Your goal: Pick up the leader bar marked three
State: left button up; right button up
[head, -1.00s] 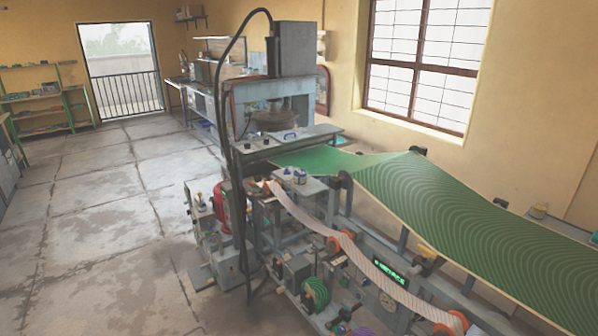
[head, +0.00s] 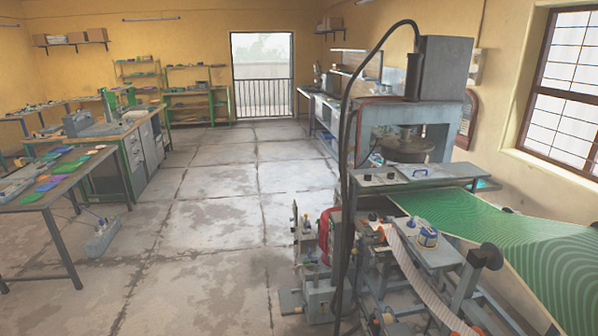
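I cannot make out a leader bar marked three in the head view. The plate press (head: 418,120) stands right of centre, with a round dark part under its upper frame. A green patterned sheet (head: 520,235) runs from the press to the right edge. A pale striped strip (head: 420,275) runs down from the front of the press. Neither of my grippers is in view.
A dark table (head: 45,195) with coloured flat pieces stands at the left. A green-framed workbench (head: 135,150) is behind it.

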aim_at(373, 218)
jog(key=u, duration=0.55)
jog(key=i, duration=3.2)
jog(key=z, duration=1)
